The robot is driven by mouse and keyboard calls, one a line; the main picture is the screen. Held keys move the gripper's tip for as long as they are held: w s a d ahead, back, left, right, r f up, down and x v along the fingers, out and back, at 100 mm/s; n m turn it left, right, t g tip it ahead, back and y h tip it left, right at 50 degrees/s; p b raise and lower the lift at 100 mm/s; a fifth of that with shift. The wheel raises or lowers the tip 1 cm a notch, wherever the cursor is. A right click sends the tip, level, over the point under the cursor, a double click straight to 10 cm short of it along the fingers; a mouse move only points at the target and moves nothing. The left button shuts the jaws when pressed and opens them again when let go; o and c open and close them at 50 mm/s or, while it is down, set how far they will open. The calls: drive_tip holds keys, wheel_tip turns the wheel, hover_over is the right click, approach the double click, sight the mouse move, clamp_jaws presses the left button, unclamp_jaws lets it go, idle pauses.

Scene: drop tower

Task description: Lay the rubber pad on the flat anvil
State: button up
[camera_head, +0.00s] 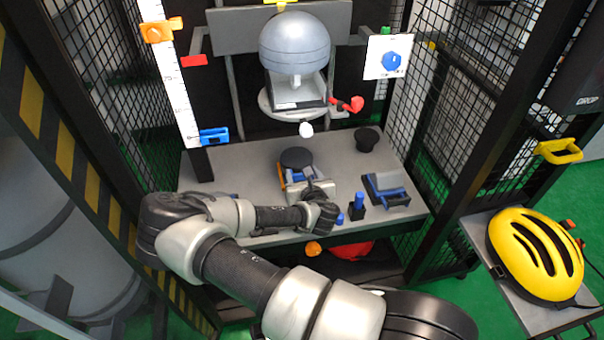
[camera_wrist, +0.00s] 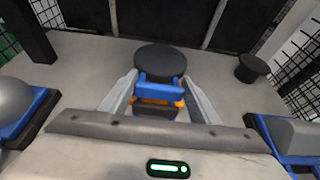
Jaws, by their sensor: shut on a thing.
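A flat black disc, which looks like the rubber pad (camera_head: 296,157), is just beyond my gripper's fingertips. In the wrist view the pad (camera_wrist: 161,60) appears level, with a blue block (camera_wrist: 160,90) at its near side. My gripper (camera_head: 308,184) is shut on this blue block, one finger on each side in the wrist view (camera_wrist: 158,95). Orange parts show beside and below the block. I cannot tell whether the disc touches anything beneath it. I cannot clearly make out the flat anvil; it may be hidden under the disc.
A short black cylinder (camera_head: 367,140) stands at the back right of the grey table (camera_head: 230,165). A grey block in a blue holder (camera_head: 386,189) and blue pegs (camera_head: 356,207) are at the right. A grey headform (camera_head: 295,45) hangs above. Mesh cage walls flank the table.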

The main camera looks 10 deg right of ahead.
drive_tip(key=o, duration=1.4)
drive_tip(key=p+v, duration=0.3)
drive_tip(key=v, duration=1.4)
drive_tip(key=shift+s+p, duration=0.25)
drive_tip(key=shift+p, duration=0.15)
